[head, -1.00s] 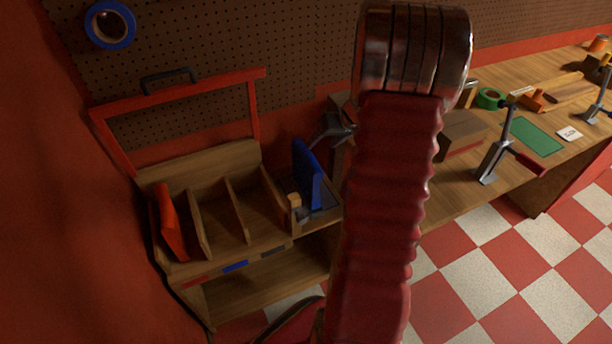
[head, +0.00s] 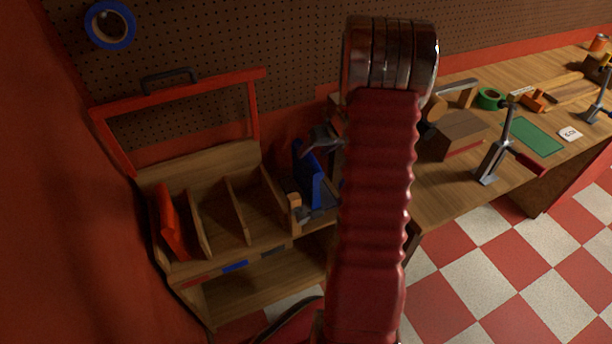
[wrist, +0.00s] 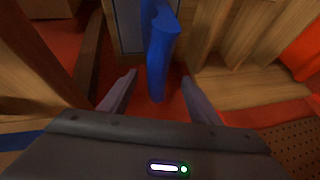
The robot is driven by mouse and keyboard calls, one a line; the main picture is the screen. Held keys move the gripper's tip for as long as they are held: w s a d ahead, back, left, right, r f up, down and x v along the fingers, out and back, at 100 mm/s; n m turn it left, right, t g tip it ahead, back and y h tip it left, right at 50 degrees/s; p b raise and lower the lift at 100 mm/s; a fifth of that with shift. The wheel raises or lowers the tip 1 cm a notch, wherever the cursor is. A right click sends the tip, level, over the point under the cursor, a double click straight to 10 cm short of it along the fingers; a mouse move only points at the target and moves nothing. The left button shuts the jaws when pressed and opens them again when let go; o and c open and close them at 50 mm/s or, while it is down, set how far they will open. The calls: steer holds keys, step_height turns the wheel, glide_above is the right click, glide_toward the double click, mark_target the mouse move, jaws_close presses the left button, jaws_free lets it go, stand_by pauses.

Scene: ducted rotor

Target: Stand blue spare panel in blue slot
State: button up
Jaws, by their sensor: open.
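The blue spare panel (head: 310,178) stands upright in a small holder at the right end of the wooden rack. In the wrist view the panel (wrist: 158,45) reaches down between my two fingers. My gripper (wrist: 159,80) is open, with one finger on each side of the panel and a visible gap on both sides. In the head view my gripper (head: 312,147) is at the panel's top, partly hidden by my arm. The blue slot (head: 221,222) is the empty middle compartment, above the blue label (head: 235,266).
A red panel (head: 172,225) leans in the left compartment. The right compartment (head: 256,212) is empty. Wooden dividers separate the slots, and a red frame with a handle (head: 170,82) rises behind. A workbench with a clamp (head: 497,155) and a wooden block (head: 460,135) lies right.

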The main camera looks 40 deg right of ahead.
mark_target(311, 156)
steer(key=shift+x, duration=0.75)
steer(key=shift+f, duration=0.15)
steer(key=shift+x, duration=2.5)
steer(key=shift+s, duration=0.1)
jaws_close()
